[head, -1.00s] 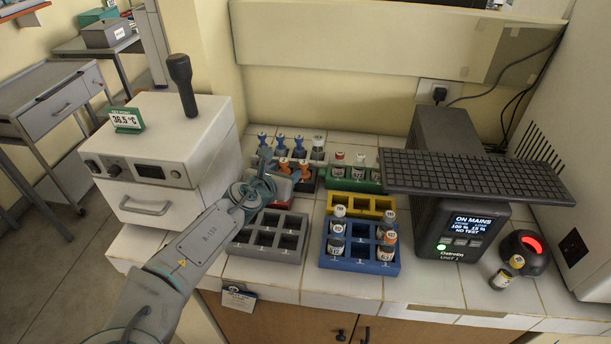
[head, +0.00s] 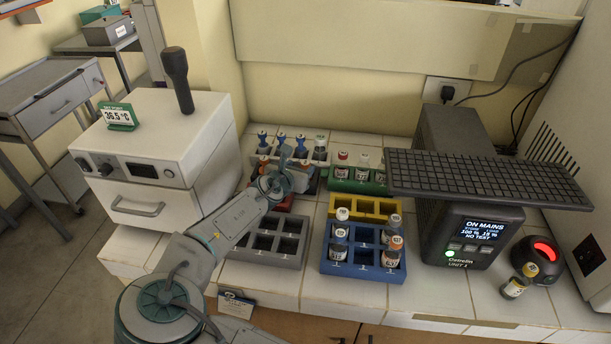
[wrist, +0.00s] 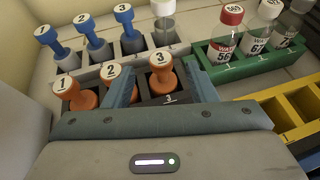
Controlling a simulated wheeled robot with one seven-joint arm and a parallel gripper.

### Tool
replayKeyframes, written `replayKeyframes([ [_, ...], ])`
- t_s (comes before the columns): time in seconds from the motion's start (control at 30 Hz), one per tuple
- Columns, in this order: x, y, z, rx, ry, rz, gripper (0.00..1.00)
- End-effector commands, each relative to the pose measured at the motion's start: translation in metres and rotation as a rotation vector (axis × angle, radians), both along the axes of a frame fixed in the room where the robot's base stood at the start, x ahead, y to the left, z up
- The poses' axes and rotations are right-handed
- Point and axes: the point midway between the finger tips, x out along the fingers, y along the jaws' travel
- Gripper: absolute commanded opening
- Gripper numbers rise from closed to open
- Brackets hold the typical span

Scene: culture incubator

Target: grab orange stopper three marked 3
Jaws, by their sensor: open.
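Orange stopper three (wrist: 160,76), its white top marked 3, stands upright in a dark rack slot also labelled 3. My gripper (wrist: 158,66) is open, with one finger on each side of this stopper in the wrist view. I cannot tell whether either finger touches it. Orange stopper two (wrist: 112,71) stands just left, partly hidden by the left finger. Orange stopper one (wrist: 75,94) is further left.
Blue stoppers (wrist: 94,38) and a clear vial (wrist: 163,20) stand in a pale rack behind. A green rack (wrist: 215,58) with capped vials is to the right, near an empty yellow rack (wrist: 275,112). A grey rack (head: 289,248) and a blue rack (head: 366,271) are in front.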

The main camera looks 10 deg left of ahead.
Motion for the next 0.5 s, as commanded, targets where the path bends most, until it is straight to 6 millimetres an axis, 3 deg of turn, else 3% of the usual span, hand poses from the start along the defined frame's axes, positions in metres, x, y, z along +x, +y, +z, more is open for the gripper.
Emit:
replayKeyframes([
  [0.5,0.046,-0.009,-0.022,0.001,0.0,-0.002,0.52],
])
